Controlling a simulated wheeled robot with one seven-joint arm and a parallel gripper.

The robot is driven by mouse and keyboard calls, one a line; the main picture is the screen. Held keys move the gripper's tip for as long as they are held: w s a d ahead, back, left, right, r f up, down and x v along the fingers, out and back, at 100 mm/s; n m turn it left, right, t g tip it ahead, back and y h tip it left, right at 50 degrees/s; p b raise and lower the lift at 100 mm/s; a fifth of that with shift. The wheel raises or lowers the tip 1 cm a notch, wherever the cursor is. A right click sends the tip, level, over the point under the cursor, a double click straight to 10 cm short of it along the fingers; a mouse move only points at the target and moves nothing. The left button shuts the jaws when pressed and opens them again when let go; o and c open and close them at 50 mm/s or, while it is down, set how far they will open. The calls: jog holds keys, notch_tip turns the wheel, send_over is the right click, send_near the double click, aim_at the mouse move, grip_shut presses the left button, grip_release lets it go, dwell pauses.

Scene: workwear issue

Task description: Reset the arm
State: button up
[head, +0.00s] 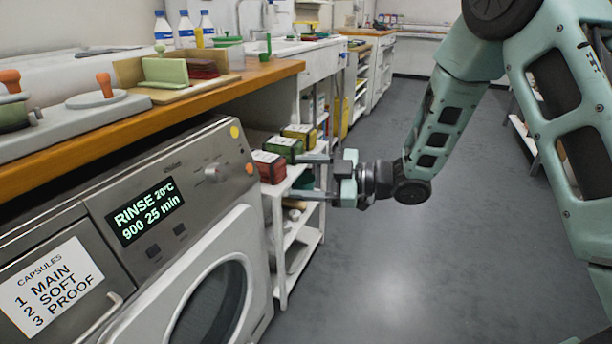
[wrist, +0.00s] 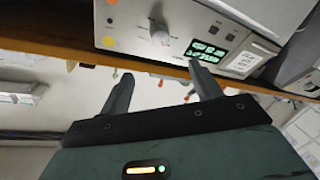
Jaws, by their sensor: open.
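My arm comes in from the upper right of the head view, bent down at the elbow. My gripper (head: 318,177) points left, toward the shelf beside the washing machine. Its two fingers are apart with nothing seen between them. In the wrist view my gripper (wrist: 163,82) is also open and empty, with the machine's control panel beyond it. In the head view the fingertips are near the red, green and yellow boxes on the shelf; I cannot tell whether they touch any.
The washing machine (head: 160,215) stands front left with a lit display under a wooden counter (head: 225,88). A red box (head: 268,167), a green box (head: 284,149) and a yellow box (head: 300,135) sit on the white shelf (head: 290,183). The grey floor (head: 410,260) is clear.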

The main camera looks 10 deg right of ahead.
jog(key=s+f+m+g+h, duration=0.1)
jog(key=s+m+g+h, duration=0.9)
jog(key=s, duration=2.2)
notch_tip(320, 180, up, 26)
jog(key=m+t+h+p, duration=0.1)
jog(key=h+p, duration=0.3)
jog(key=p, duration=2.2)
jog(key=shift+w+r+t+h, duration=0.15)
jog(key=shift+t+h, duration=0.15)
jog(key=shift+t, duration=0.5)
jog(key=shift+a, duration=0.1)
